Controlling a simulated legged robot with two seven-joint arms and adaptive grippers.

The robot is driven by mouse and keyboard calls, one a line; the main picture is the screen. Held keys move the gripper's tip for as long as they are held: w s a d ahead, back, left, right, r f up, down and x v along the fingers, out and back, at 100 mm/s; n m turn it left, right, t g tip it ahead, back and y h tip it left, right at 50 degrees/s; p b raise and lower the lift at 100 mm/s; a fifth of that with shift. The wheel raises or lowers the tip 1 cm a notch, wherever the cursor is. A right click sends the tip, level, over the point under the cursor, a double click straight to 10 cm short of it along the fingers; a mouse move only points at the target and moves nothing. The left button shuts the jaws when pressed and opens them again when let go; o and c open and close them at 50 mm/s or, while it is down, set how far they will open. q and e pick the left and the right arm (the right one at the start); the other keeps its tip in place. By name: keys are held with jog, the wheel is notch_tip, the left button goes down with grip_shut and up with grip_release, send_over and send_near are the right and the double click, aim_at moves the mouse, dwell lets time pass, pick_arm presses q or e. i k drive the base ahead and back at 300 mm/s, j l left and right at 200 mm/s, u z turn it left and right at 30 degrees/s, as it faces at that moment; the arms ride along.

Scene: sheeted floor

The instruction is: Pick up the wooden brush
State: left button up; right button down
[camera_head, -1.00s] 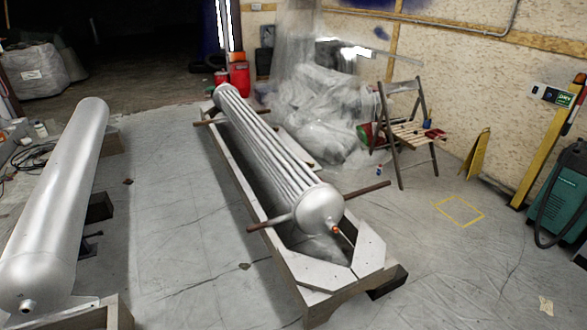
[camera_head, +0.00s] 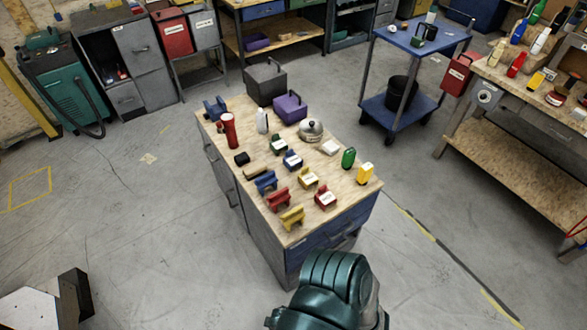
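A small brown, elongated thing (camera_head: 256,173) lies on the wooden top of the workbench (camera_head: 228,178), near its left edge. It may be the wooden brush, but it is too small to tell for sure. It lies beside a black block (camera_head: 242,158) and behind a blue holder (camera_head: 266,181). Neither of my grippers can be made out in the head view. A dark green ribbed form at the bottom edge looks like part of my own body; no fingertips show on it.
Around it stand a red cylinder (camera_head: 229,130), red holder (camera_head: 278,200), yellow holder (camera_head: 292,217), purple box (camera_head: 290,108) and silver lidded pot (camera_head: 311,130). A blue cart (camera_head: 421,42) is behind right. Floor left of the workbench is clear.

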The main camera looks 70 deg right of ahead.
aim_at(259, 168)
jog(key=z, duration=1.8)
jog(key=i+j+z, duration=0.1)
jog(key=j, duration=0.25)
jog(key=i, duration=0.1)
